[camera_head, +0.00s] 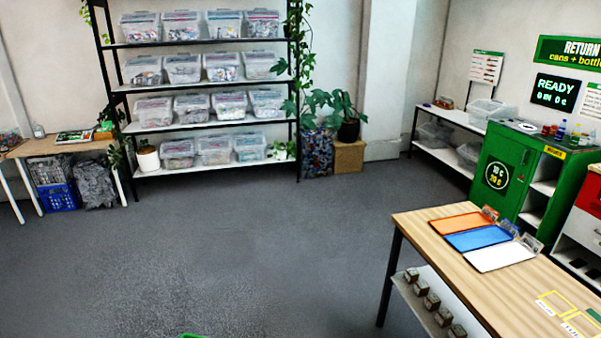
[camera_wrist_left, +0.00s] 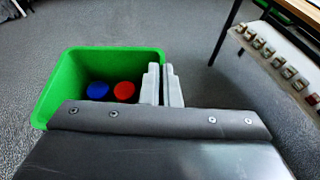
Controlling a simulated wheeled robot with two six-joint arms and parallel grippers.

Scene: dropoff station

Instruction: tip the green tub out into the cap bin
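The green tub (camera_wrist_left: 62,92) is in the left wrist view, upright, with a blue cap (camera_wrist_left: 97,90) and a red cap (camera_wrist_left: 124,91) visible inside. My left gripper (camera_wrist_left: 163,84) is shut on the tub's right wall, one finger inside and one outside. The gripper body hides the near part of the tub. In the head view only a thin green sliver of the tub (camera_head: 190,336) shows at the bottom edge. My right gripper is not in view. I cannot identify the cap bin in either view.
A wooden table (camera_head: 432,228) with orange, blue and white trays stands at the right; small items line its lower shelf (camera_head: 425,290). A green return machine (camera_head: 503,175) is behind it. A rack of clear bins (camera_head: 205,92) lines the back wall. The grey floor between is open.

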